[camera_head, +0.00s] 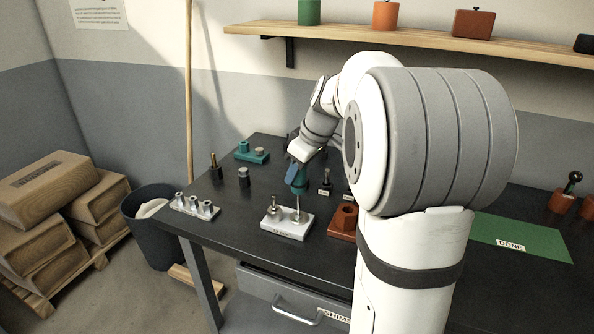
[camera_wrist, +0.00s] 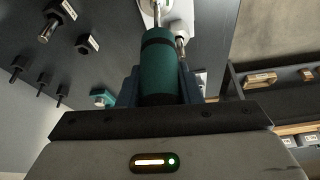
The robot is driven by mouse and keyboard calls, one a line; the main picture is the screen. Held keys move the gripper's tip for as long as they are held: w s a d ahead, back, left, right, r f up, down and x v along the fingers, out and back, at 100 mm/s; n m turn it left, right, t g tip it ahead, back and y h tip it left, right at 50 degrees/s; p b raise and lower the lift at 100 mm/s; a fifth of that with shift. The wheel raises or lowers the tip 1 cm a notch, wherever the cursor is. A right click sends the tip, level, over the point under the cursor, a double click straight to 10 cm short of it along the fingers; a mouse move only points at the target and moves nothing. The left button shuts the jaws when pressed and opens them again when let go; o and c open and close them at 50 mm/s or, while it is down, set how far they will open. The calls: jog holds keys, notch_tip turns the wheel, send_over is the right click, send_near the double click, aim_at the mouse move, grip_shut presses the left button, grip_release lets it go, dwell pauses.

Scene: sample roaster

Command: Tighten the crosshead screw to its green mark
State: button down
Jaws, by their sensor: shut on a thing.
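My gripper (camera_head: 297,177) is shut on the teal handle of a screwdriver (camera_wrist: 160,65), which has a black band. In the head view the screwdriver's thin shaft (camera_head: 298,205) points down to the right-hand post of a pale block (camera_head: 285,231). The block also shows at the top of the wrist view (camera_wrist: 148,12). The handle hides the tip there, so I cannot tell whether it sits in the crosshead screw. A second metal post (camera_head: 273,206) stands on the block's left side. I cannot make out the green mark.
A pale rack with several metal pieces (camera_head: 195,208) stands at the table's left edge. Dark-based tools (camera_head: 244,177) and a teal fixture (camera_head: 252,153) stand behind. A red-brown block (camera_head: 342,221) is close on the right. A green DONE mat (camera_head: 520,236) lies farther right.

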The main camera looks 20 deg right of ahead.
jog(key=m+h, duration=0.1)
jog(key=m, duration=0.2)
jog(key=shift+m+t, duration=0.3)
jog(key=shift+t, duration=0.1)
jog(key=shift+r+m+h+p, duration=0.15)
jog(key=shift+m+h+p, duration=0.4)
jog(key=shift+m, duration=0.55)
jog(key=shift+d+m+h, duration=0.15)
jog(key=shift+m+h, duration=0.2)
jog(key=shift+m, duration=0.45)
jog(key=m+h, duration=0.1)
jog(key=m, duration=0.3)
jog(key=shift+w+h+p, duration=0.1)
jog(key=shift+h+p, duration=0.2)
jog(key=shift+p, duration=0.1)
jog(key=shift+d, duration=0.1)
